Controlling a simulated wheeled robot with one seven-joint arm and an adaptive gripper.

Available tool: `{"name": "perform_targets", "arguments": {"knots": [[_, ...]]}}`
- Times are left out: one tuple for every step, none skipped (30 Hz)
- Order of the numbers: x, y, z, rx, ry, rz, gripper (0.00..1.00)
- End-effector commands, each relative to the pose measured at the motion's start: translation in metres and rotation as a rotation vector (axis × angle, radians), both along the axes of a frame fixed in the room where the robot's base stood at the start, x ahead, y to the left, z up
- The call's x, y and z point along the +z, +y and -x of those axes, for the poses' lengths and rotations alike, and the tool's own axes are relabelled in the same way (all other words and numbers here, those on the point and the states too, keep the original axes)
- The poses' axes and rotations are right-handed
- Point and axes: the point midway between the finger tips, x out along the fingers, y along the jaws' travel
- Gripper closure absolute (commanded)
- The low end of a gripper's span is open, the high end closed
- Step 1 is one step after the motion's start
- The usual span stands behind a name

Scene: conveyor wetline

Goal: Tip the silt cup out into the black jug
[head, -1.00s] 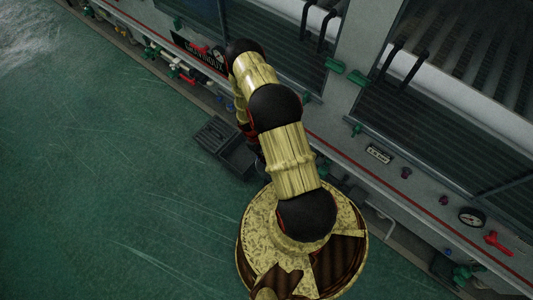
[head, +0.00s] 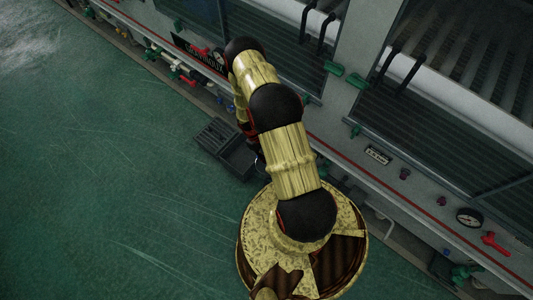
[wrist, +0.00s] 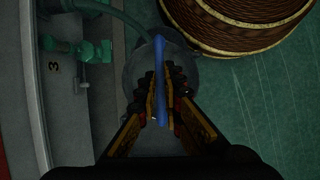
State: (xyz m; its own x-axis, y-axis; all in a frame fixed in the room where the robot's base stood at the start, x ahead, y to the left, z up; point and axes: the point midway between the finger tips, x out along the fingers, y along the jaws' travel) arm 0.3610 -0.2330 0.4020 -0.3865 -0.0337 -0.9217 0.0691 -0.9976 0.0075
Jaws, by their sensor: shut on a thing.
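In the wrist view my gripper (wrist: 160,115) is closed on an upright blue strip, which looks like the handle (wrist: 158,75) of a cup. A grey, rounded, see-through-looking shape (wrist: 135,68) lies around and beyond the fingertips. It may be the silt cup's body, but its contents and tilt cannot be made out. In the head view my arm hides the gripper and whatever it holds. I cannot pick out a black jug with certainty in either view.
A dark open tray or box (head: 236,157) stands on the wet green floor (head: 110,190), beside the grey machine (head: 420,190). A green valve fitting (wrist: 88,50) and a hose (wrist: 125,18) are near the gripper in the wrist view. Open floor lies left in the head view.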

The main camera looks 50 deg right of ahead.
Motion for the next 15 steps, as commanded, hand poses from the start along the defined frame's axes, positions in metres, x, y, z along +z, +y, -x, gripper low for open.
{"name": "perform_targets", "arguments": {"knots": [[0.005, 0.0, 0.0, 0.0, 0.0, 0.0, 1.0], [0.006, 0.0, 0.0, 0.0, 0.0, 0.0, 1.0], [0.008, 0.0, 0.0, 0.0, 0.0, 0.0, 1.0], [0.01, 0.0, 0.0, 0.0, 0.0, 0.0, 1.0], [0.011, 0.0, 0.0, 0.0, 0.0, 0.0, 1.0], [0.013, 0.0, 0.0, 0.0, 0.0, 0.0, 1.0], [0.015, 0.0, 0.0, 0.0, 0.0, 0.0, 1.0], [0.017, 0.0, 0.0, 0.0, 0.0, 0.0, 1.0], [0.019, 0.0, 0.0, 0.0, 0.0, 0.0, 1.0], [0.021, 0.0, 0.0, 0.0, 0.0, 0.0, 1.0], [0.022, 0.0, 0.0, 0.0, 0.0, 0.0, 1.0], [0.024, 0.0, 0.0, 0.0, -0.001, 0.0, 1.0], [0.026, 0.0, -0.001, 0.0, -0.001, 0.001, 1.0], [0.028, 0.0, -0.001, 0.0, -0.001, 0.001, 1.0], [0.03, 0.0, -0.001, 0.0, -0.001, 0.001, 1.0]]}}
